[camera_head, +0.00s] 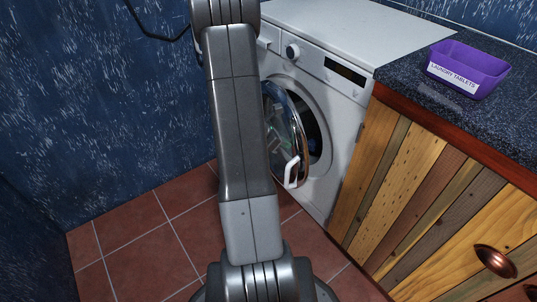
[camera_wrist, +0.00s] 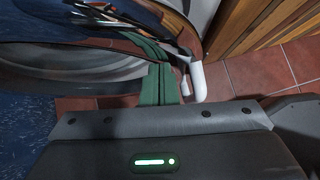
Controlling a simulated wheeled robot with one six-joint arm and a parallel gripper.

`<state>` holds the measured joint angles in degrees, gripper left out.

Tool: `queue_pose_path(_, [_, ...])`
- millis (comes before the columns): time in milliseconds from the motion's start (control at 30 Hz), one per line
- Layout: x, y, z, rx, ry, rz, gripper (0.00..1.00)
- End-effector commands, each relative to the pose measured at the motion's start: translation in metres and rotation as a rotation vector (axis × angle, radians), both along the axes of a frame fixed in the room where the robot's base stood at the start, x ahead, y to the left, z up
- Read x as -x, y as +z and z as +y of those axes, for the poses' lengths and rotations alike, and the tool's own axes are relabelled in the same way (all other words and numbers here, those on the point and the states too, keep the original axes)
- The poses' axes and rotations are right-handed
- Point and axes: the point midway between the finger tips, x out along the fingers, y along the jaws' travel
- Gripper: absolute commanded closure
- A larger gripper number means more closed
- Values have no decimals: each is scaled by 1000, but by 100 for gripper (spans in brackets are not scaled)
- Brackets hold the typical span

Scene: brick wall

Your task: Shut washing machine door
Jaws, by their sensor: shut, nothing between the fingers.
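The washing machine (camera_head: 340,125) is white and stands against the back wall. Its round door (camera_head: 303,140) stands open, swung out from the dark drum opening, with a white handle (camera_head: 291,172) on its free edge. In the wrist view the door's rim (camera_wrist: 190,40) arches close above my gripper, and the handle (camera_wrist: 198,82) is just right of the fingers. My gripper (camera_wrist: 152,48) shows green fingers, shut and empty, beside the door's rim; I cannot tell whether they touch it. In the head view my arm hides most of the gripper.
A wooden cabinet (camera_head: 420,190) with a dark speckled worktop (camera_head: 400,75) stands right of the machine, close to the door. A purple laundry tablets box (camera_head: 470,70) is on the worktop. Tiled floor (camera_head: 140,230) is clear at the left, beside a blue wall (camera_head: 90,100).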

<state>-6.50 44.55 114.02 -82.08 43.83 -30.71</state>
Motion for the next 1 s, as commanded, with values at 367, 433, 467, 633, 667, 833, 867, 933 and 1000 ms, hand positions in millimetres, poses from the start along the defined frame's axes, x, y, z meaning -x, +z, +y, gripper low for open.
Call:
queue_pose_path(367, [-19, -2, -63, 0, 107, -1, 100])
queue_pose_path(433, [-22, -1, -70, 0, 107, -1, 100])
queue_pose_path(467, [-23, -1, -73, 0, 107, -1, 100])
queue_pose_path(633, [-28, -1, -83, -1, 107, 0, 100])
queue_pose_path(667, [-28, 0, -84, 0, 107, 0, 100])
queue_pose_path(833, [-30, 1, -89, 3, 105, -1, 100])
queue_pose_path(867, [-30, 1, -90, 4, 104, -2, 100])
queue_pose_path(933, [-31, 1, -90, 5, 103, -2, 100])
queue_pose_path(1000, [-31, 1, -91, 5, 101, -3, 100])
